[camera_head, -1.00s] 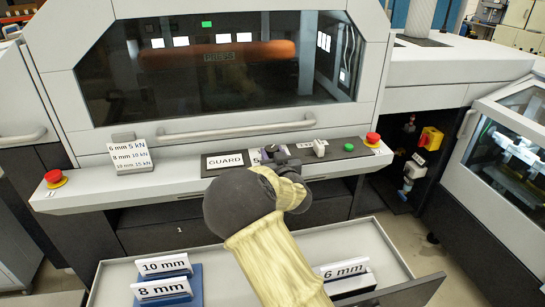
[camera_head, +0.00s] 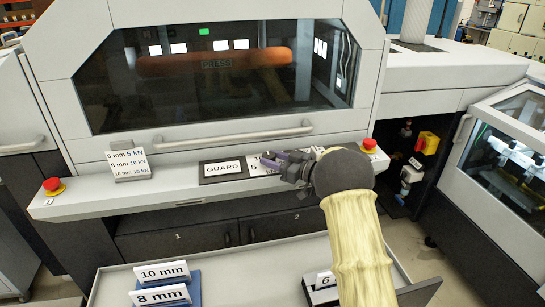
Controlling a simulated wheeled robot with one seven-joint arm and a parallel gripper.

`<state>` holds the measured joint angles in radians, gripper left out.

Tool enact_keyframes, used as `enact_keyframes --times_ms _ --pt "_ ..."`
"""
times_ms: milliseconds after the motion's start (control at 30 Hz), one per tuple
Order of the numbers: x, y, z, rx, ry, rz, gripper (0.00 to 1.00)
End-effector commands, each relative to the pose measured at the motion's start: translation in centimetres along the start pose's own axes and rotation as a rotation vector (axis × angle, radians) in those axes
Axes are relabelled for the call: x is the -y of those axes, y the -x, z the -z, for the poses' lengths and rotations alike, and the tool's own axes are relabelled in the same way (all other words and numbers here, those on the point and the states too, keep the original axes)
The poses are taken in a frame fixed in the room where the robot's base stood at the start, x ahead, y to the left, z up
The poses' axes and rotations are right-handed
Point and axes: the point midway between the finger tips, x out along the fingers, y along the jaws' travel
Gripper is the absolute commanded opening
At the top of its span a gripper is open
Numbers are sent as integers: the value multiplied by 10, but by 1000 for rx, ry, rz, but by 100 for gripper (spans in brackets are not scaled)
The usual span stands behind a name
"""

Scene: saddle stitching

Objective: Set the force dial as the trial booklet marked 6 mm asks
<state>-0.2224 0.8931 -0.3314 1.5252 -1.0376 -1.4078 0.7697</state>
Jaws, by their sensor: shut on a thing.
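My gripper (camera_head: 280,158) is at the white dial plate (camera_head: 255,168) on the press's front ledge, shut on the force dial, which its fingers mostly hide. A "5" shows on the plate left of the fingers; the pointer and other marks cannot be read. A card (camera_head: 128,165) on the ledge at left reads 6 mm 5 kN, 8 mm 10 kN, 10 mm 15 kN.
The GUARD plate (camera_head: 223,167) is left of the dial. Red buttons stand at the left (camera_head: 53,186) and right (camera_head: 369,145) of the ledge. The press handle (camera_head: 235,137) runs above the ledge.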

Motion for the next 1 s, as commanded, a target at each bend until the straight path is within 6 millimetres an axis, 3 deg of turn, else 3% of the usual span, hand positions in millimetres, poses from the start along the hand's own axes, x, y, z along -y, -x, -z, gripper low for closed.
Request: enact_keyframes --times_ms 333,867,900,1000 --pt "-3 1 0 0 0 165 16" --pt "-2 -1 -2 2 -3 197 16" --pt "-2 -1 -2 2 -3 197 42" --pt "-2 -1 -2 2 -3 196 60"
